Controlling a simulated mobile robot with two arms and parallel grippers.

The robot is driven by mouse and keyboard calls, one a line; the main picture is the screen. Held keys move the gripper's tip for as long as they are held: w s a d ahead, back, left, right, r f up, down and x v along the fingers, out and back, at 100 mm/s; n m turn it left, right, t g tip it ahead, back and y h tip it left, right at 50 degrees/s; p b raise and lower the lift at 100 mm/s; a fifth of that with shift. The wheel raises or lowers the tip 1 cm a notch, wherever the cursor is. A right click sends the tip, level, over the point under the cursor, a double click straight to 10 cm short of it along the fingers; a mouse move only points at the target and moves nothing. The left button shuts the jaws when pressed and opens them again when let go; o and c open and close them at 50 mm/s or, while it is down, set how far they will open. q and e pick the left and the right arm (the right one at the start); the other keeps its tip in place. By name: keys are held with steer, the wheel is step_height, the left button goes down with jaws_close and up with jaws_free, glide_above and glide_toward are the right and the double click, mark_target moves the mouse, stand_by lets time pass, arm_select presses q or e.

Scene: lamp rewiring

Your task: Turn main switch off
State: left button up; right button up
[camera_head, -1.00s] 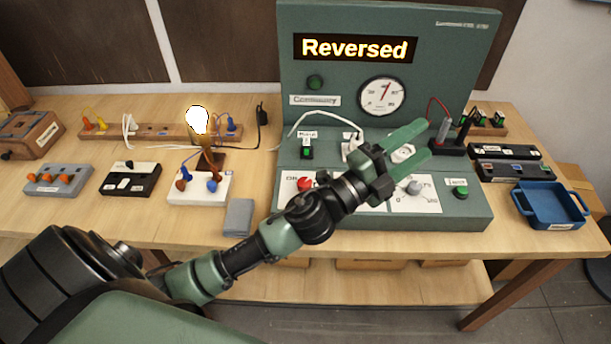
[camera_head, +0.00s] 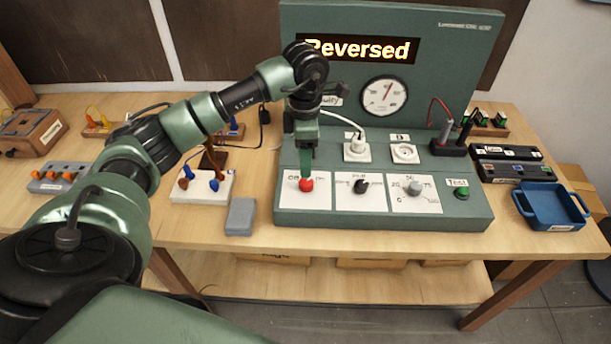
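The teal test console (camera_head: 465,215) stands on the bench. A red knob (camera_head: 306,185) sits on its left white plate. My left gripper (camera_head: 306,173) points straight down, with its fingertips at or just above this knob. I cannot tell whether they touch it. Its fingers are seen edge-on, so their opening does not show. The small black switch with a green light, under a label at the console's upper left, is now hidden behind my gripper. The display (camera_head: 380,50) reads "Reversed", its left end partly covered by my arm. My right gripper is not in view.
A black knob (camera_head: 361,187), a grey dial (camera_head: 414,187) and a green button (camera_head: 461,194) sit to the right on the console. A plugged socket (camera_head: 357,151) and an empty one (camera_head: 404,153) are behind. A blue tray (camera_head: 551,206) stands at right.

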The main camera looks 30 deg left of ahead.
mark_target(306, 181)
arm_select(q)
step_height(306, 181, down, 6)
steer(key=shift+d+f+p, duration=0.1)
steer(key=shift+p, duration=0.95)
steer(key=shift+f, duration=0.5)
jaws_close()
